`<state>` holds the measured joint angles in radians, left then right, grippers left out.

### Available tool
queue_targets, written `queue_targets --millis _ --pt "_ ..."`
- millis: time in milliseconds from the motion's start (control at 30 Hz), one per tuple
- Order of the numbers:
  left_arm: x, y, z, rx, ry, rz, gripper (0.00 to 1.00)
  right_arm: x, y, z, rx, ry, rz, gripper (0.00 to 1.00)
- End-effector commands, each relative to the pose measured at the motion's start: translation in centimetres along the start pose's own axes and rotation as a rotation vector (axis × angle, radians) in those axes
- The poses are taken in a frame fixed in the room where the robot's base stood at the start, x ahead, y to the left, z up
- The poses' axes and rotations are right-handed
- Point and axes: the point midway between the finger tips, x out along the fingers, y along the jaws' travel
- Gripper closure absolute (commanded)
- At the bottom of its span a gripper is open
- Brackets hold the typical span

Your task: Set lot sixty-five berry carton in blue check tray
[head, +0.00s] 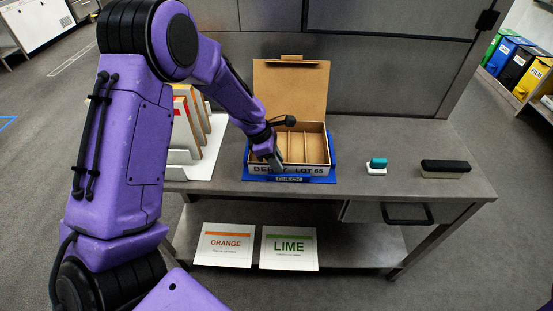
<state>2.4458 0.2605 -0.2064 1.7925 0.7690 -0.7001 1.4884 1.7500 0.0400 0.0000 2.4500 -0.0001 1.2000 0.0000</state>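The open cardboard carton (318,150) has its lid raised at the back and dividers inside. Its front label reads "LOT 65", with "BER" readable and the rest of that word covered by my gripper. The carton is in the blue tray (318,180) labelled "CHECK", on the workbench; I cannot tell whether it rests fully flat. My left gripper (275,161) is at the left part of the carton's front wall. Its fingers are too small to show whether they are closed on the wall. My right gripper is out of view.
Left of the tray, a white rack (205,160) holds several upright cartons, partly behind my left arm. A teal-topped stamp (377,163) and a dark brush-like block (446,167) are on the bench's right. Orange (224,248) and lime (289,250) sheets lie on the lower shelf.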

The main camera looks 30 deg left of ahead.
Motion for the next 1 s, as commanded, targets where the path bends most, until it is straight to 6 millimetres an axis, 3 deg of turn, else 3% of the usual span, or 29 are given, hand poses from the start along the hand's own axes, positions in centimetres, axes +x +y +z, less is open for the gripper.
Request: queue_targets --millis 267,367,700,833,1000 --pt "-0.4 0.1 0.2 0.002 -0.001 0.003 0.73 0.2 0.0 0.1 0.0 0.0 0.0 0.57" --pt "-2.1 0.1 0.4 0.003 -0.002 0.005 0.73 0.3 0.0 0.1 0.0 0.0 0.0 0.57" --pt "-10.6 0.1 0.3 0.003 0.0 0.003 0.73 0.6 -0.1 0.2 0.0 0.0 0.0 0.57" --pt "-12.2 0.1 0.3 0.002 0.001 0.0 0.73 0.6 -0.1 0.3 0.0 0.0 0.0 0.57" --pt "-12.7 0.0 0.3 0.001 0.001 -0.002 0.73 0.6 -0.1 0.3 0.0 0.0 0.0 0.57"
